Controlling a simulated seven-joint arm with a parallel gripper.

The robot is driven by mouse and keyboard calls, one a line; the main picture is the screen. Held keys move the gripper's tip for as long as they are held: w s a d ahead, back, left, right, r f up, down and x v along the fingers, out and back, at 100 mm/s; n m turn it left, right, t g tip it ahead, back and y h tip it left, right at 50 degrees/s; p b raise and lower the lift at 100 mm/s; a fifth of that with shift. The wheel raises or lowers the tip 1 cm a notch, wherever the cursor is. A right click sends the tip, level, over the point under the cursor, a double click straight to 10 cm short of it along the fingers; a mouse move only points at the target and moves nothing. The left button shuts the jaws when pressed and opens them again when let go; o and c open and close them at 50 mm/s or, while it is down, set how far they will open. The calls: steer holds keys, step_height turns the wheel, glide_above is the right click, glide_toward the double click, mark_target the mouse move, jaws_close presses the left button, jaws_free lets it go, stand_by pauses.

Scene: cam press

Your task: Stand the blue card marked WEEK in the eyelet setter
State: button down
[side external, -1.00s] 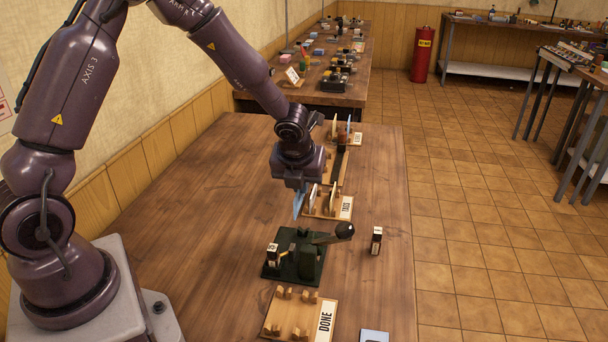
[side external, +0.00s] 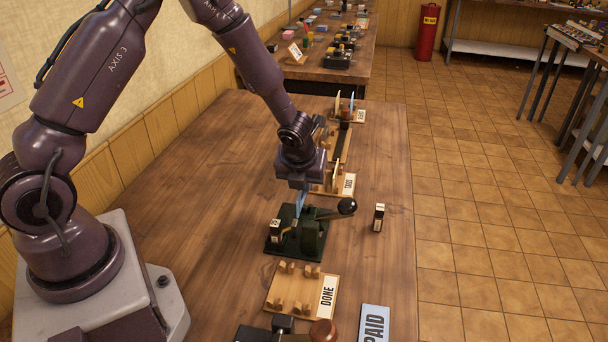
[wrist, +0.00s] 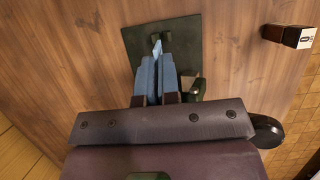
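My gripper (side external: 300,188) is shut on a blue card (side external: 300,205) and holds it upright, just above or at a dark green lever press (side external: 312,238). The card's marking cannot be read. In the wrist view the card (wrist: 157,47) shows nearly edge-on between the fingers, over the green base of the press (wrist: 185,38). Whether the card touches the press cannot be told. The press has a black-knobbed lever (side external: 347,206) reaching right, and a small labelled block (side external: 275,229) at its left. No name is readable on the press.
An empty wooden rack marked DONE (side external: 290,291) lies nearer the camera. A card marked PAID (side external: 375,323) and another dark device (side external: 285,328) are at the front. A small stamp-like block (side external: 379,217) stands right. Racks with cards, including TAGS (side external: 348,184), stand behind. The table's left is clear.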

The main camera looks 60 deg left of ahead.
mark_target(304, 195)
steer(key=shift+f, duration=2.05)
steer(key=c, duration=0.7)
jaws_free()
steer(key=shift+r, duration=0.1)
steer(key=shift+r, duration=3.4)
